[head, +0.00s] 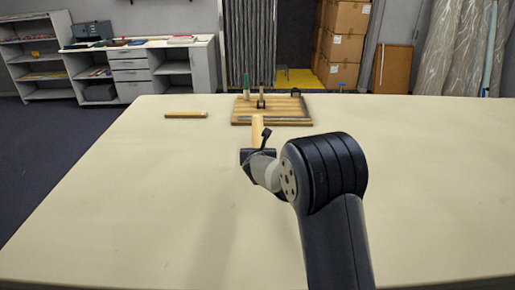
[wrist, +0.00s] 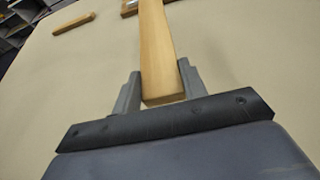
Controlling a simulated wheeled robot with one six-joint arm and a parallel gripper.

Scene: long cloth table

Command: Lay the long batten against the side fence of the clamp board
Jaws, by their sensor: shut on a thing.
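The long batten (wrist: 156,50) is a pale wooden bar held by its near end between the two fingers of my gripper (wrist: 160,88). In the head view the batten (head: 257,130) points away from me, toward the clamp board (head: 243,112). The clamp board is a wooden board at the far part of the table, with a grey metal strip (head: 285,119) along its front and upright clamps on it. The batten's far end is at or over the board's front edge; I cannot tell if they touch. My arm hides part of my gripper (head: 258,152) in the head view.
A shorter wooden piece (head: 186,114) lies on the table left of the board; it also shows in the wrist view (wrist: 74,23). The cream table (head: 120,200) is otherwise clear. Shelves (head: 130,70) and stacked boxes (head: 342,45) stand beyond its far edge.

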